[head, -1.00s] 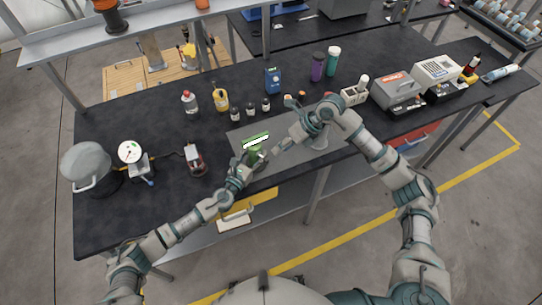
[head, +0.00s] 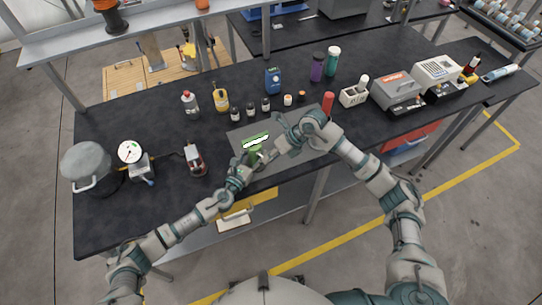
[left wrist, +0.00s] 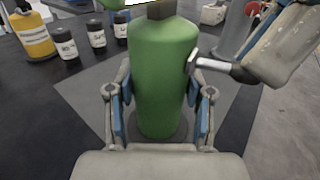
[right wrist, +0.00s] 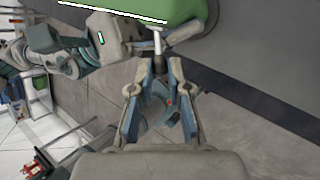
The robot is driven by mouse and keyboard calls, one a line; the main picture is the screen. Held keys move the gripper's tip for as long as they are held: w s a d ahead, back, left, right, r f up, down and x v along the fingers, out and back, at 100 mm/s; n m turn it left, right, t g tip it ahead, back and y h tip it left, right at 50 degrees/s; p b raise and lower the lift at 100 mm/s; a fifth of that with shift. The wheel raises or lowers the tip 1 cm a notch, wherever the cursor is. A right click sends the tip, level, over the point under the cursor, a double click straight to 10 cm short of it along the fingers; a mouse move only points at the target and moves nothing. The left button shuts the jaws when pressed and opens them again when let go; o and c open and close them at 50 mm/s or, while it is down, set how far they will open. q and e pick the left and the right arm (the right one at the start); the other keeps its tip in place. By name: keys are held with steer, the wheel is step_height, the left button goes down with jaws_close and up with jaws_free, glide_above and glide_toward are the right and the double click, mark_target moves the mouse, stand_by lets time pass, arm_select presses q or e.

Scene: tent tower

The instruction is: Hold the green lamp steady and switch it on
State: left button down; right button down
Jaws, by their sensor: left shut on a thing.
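The green lamp (head: 255,150) stands upright on the grey mat (head: 295,145), with a bright white panel at its top. I cannot tell whether it is lit. My left gripper (head: 246,168) is shut around the lamp's body, which shows large in the left wrist view (left wrist: 160,70), a blue-padded finger on each side. A silver lever (left wrist: 211,64) with a dark end sticks out from the lamp's side. My right gripper (right wrist: 158,72) is at the lever, its fingers slightly apart on either side of the dark end. I cannot tell if they touch it.
Several small bottles (head: 250,108) stand behind the mat, and a red cylinder (head: 327,103) stands to the right. A gauge (head: 131,152) and a grey pot (head: 86,165) are at the left. The table's front edge runs close by the lamp.

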steer(key=shift+w+d+n+g, duration=0.35)
steer(key=shift+w+n+g, duration=0.2)
steer(key=shift+n, duration=0.55)
steer(key=shift+f, duration=0.1)
steer(key=c, duration=1.1)
jaws_free()
steer(key=shift+s, duration=0.1)
steer(key=v, duration=1.2)
